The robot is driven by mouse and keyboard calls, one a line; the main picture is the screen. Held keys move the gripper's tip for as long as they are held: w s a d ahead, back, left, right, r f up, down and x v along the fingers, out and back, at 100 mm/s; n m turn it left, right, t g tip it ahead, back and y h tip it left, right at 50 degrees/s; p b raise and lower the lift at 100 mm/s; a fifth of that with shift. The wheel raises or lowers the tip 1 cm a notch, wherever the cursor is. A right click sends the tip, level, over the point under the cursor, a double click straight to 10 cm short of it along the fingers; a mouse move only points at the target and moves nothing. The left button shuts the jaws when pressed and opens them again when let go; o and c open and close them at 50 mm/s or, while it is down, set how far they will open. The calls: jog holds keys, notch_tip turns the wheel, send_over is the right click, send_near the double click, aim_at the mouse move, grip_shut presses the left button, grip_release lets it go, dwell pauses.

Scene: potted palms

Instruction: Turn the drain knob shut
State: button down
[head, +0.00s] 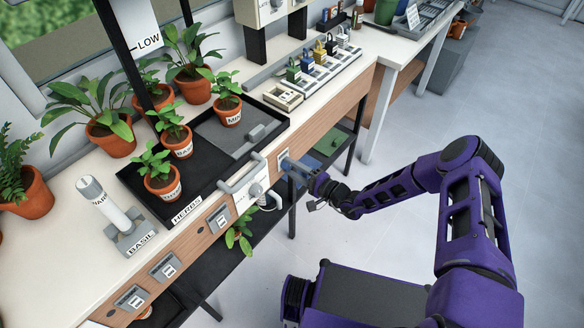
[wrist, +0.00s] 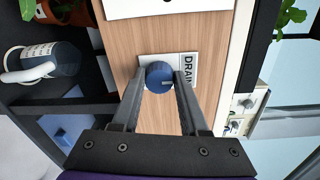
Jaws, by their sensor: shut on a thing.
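The blue drain knob (wrist: 158,74) sits on the wooden front panel in the wrist view, beside a white label reading DRAIN (wrist: 187,70). A small pale mark shows on the knob's face; I cannot tell from it how far the knob is turned. My gripper (wrist: 160,79) has one finger on each side of the knob and is shut on it. In the head view my gripper (head: 292,166) reaches the bench front from the right, and the knob is mostly hidden there behind the fingers.
A black tray (head: 203,176) with several potted herbs stands on the bench above. Grey pipe handles (head: 238,178) and a white box stick out just left of my gripper. Labelled switch plates (head: 165,267) line the front further left. The floor (head: 400,240) around my arm is clear.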

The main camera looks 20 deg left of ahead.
jog(key=shift+c, duration=2.1)
grip_release()
jog(key=f+v, duration=0.1)
jog(key=v, duration=1.6)
jog(key=shift+d+r, duration=0.25)
jog(key=shift+r, duration=0.25)
